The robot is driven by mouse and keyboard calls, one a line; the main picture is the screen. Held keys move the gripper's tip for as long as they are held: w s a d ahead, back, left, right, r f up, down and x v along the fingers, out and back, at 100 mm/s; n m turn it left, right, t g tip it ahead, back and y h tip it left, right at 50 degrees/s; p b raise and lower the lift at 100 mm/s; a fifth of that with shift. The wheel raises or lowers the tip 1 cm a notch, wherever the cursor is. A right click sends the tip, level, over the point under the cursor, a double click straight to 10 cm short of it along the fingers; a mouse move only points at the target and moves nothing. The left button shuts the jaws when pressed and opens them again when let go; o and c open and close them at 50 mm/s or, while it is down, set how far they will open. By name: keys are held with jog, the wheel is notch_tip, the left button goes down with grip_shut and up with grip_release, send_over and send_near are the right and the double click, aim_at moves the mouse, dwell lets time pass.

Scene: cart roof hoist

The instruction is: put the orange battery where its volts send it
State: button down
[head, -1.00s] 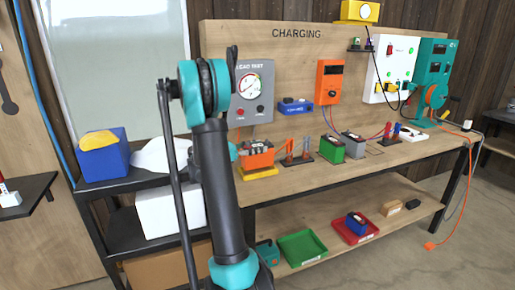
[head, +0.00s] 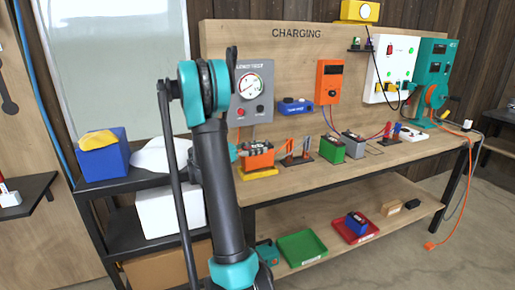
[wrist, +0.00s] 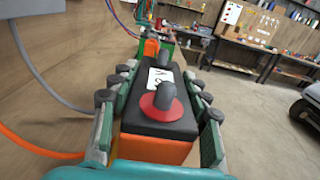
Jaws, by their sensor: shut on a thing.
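The orange battery (head: 257,159) has a black top and stands upright at the left end of the bench, at a yellow pad (head: 259,173). I cannot tell whether it touches the pad. In the wrist view the battery (wrist: 155,149) shows a red-ringed terminal and a white label whose writing I cannot read surely. My gripper (wrist: 160,82) is shut on it, with green, black-padded fingers along both sides. In the head view my arm hides most of the gripper. A grey load tester (head: 251,92) with a dial hangs on the board behind.
A green battery (head: 331,149) and a grey one (head: 354,146) stand to the right, beyond upright clamps (head: 297,150). An orange meter (head: 329,82), white charger (head: 391,68) and teal unit (head: 435,62) are behind. A green tray (head: 302,247) and red tray (head: 344,233) lie on the lower shelf.

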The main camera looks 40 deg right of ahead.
aim_at(243, 157)
jog(key=shift+f, duration=1.6)
jog(key=c, duration=0.7)
grip_release()
jog(key=shift+f, duration=0.1)
jog(key=shift+a, duration=0.1)
jog(key=v, duration=1.1)
jog(key=shift+w+a, duration=0.15)
jog(key=shift+a, duration=0.25)
